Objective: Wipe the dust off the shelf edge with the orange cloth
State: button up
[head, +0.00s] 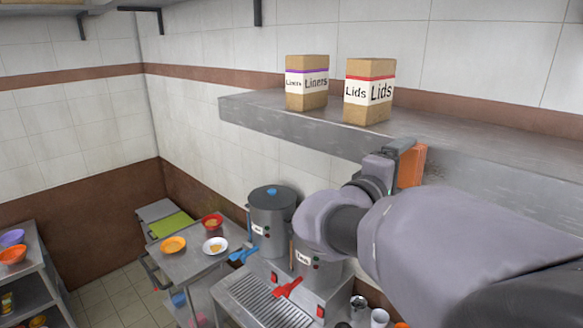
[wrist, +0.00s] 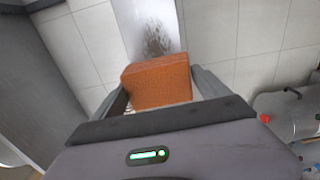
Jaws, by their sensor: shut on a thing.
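My gripper (head: 398,148) is shut on the orange cloth (head: 412,166), a thick block-like pad. In the wrist view, my gripper (wrist: 160,92) has one finger on each side of the cloth (wrist: 158,84). The metal shelf (head: 290,122) runs along the wall in the head view, and the cloth is at its front edge. In the wrist view the shelf edge (wrist: 132,22) is a pale strip just beyond the cloth, with a dark dust smudge (wrist: 156,42) on it. Whether the cloth touches the edge I cannot tell. The cloth hides part of the edge.
A Liners box (head: 307,82) and a Lids box (head: 369,91) stand on the shelf above the edge. The shelf edge left of my gripper is clear.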

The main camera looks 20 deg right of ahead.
jog(key=shift+s+d, duration=0.15)
jog(key=shift+s, duration=0.5)
jog(key=shift+s+d+b, duration=0.15)
jog(key=shift+b, duration=0.35)
jog(key=s+b, duration=0.1)
jog(key=s+d+b, duration=0.1)
jog(key=s, duration=0.1)
jog(key=shift+d, duration=0.2)
jog(key=shift+s+d+f+b, duration=0.1)
jog(key=shift+s+d+b, duration=0.1)
jog(key=shift+s+b, duration=0.35)
jog(key=shift+s+d+b, duration=0.25)
jog(key=shift+s+b, duration=0.2)
jog(key=shift+s, duration=0.1)
jog(key=shift+s+d+b, duration=0.25)
jog(key=shift+s+b, duration=0.2)
jog(key=shift+s, duration=0.05)
jog(key=shift+w+a+b, duration=0.1)
jog(key=shift+w+b, duration=0.15)
jog(key=shift+b, duration=0.25)
jog(key=shift+w+a+b, duration=0.45)
jog(key=shift+w+a, duration=0.25)
jog(key=shift+w, duration=0.95)
jog(key=shift+w+a+b, duration=0.4)
jog(key=shift+w+a, duration=0.3)
jog(key=shift+w, duration=1)
jog(key=shift+w+a+b, duration=0.45)
jog(key=shift+w+a, duration=0.25)
jog(key=shift+w, duration=0.95)
jog(key=shift+r, duration=0.2)
